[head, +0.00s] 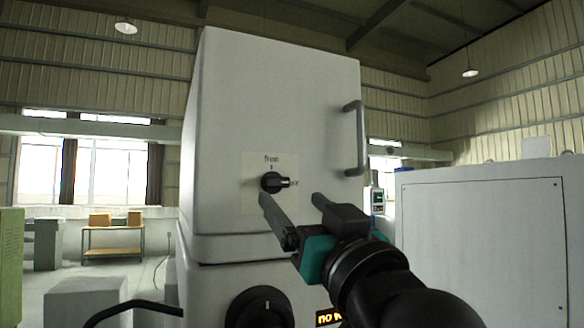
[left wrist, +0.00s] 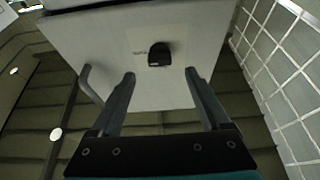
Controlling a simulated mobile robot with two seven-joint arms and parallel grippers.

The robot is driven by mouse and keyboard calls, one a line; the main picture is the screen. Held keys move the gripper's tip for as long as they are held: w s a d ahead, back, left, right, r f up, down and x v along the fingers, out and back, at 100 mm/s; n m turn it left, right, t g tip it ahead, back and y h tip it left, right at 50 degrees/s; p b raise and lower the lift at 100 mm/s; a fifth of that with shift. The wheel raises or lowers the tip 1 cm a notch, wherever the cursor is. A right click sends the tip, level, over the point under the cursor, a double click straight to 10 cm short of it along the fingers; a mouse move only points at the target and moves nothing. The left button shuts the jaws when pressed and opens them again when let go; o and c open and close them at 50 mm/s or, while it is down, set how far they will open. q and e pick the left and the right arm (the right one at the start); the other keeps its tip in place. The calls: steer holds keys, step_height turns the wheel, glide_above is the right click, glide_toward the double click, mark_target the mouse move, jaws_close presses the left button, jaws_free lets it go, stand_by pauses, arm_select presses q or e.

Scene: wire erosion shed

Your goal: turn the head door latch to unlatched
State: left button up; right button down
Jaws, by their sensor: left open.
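The head door latch (head: 272,182) is a small black knob on a pale label plate on the white machine head's front (head: 275,100). Its pointer is turned right, toward a small mark I cannot read clearly; the word above the knob looks like "free". My left gripper (head: 291,199) is open and empty, its two grey fingers pointing at the panel just below and right of the knob. In the left wrist view the knob (left wrist: 159,54) shows beyond and between the open fingertips (left wrist: 159,75), apparently not touched. My right gripper is not in view.
A grey bar handle (head: 354,138) stands out on the machine's right side. Below are a larger black dial (head: 260,308) and a display with amber text (head: 329,318), partly covered by my arm. A white cabinet (head: 490,235) stands right; a shelf with boxes (head: 112,232) is far left.

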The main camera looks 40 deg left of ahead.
mark_target(279, 186)
arm_select(q)
steer(key=p+x, duration=0.2)
steer(key=x, duration=0.4)
steer(key=shift+w+a+r+p, duration=0.15)
steer(key=shift+w+a+p, duration=0.1)
steer(key=shift+a+p, duration=0.15)
steer(key=shift+c, duration=0.3)
jaws_close()
